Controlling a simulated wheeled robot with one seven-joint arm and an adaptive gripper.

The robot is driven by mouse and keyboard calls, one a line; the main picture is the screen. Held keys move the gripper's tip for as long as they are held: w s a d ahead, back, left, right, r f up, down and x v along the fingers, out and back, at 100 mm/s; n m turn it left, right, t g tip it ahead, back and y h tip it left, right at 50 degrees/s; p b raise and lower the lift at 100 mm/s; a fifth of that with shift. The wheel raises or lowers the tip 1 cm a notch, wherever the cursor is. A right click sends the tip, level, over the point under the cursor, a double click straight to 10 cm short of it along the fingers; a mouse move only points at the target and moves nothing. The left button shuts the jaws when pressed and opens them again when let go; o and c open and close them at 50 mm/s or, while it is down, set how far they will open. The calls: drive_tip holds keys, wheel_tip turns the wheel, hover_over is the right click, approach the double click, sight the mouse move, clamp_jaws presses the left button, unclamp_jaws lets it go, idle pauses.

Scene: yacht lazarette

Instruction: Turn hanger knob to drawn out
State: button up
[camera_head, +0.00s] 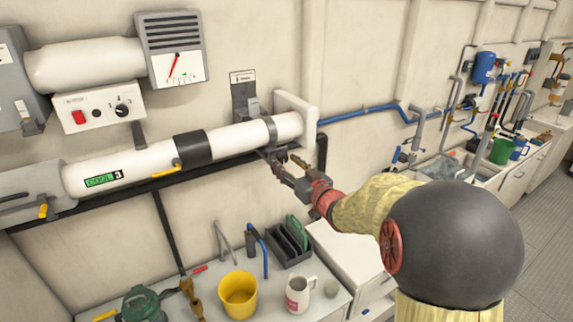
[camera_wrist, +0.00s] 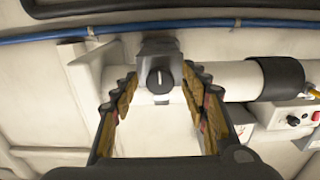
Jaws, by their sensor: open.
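A round black knob (camera_wrist: 160,81) with a pale pointer line sits on a grey hanger block (camera_wrist: 158,47) at the white pipe, in the wrist view. The pointer line stands roughly vertical in that picture. My gripper (camera_wrist: 158,88) is open, with its yellow-padded fingers on either side of the knob and a visible gap to each. I cannot tell how far the fingertips are from it in depth. In the head view my gripper (camera_head: 272,160) is just below the pipe's right end, under the labelled grey hanger plate (camera_head: 243,95); I cannot make out the knob there.
The white pipe (camera_head: 225,142) runs along the wall with a black band and a green label. A control box (camera_head: 100,107) with a red switch is above it. A counter below holds a yellow bucket (camera_head: 238,295), a mug (camera_head: 299,293) and a black rack (camera_head: 290,246).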

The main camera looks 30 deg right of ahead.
drive_tip(key=s, duration=1.2)
drive_tip(key=shift+d, duration=0.2)
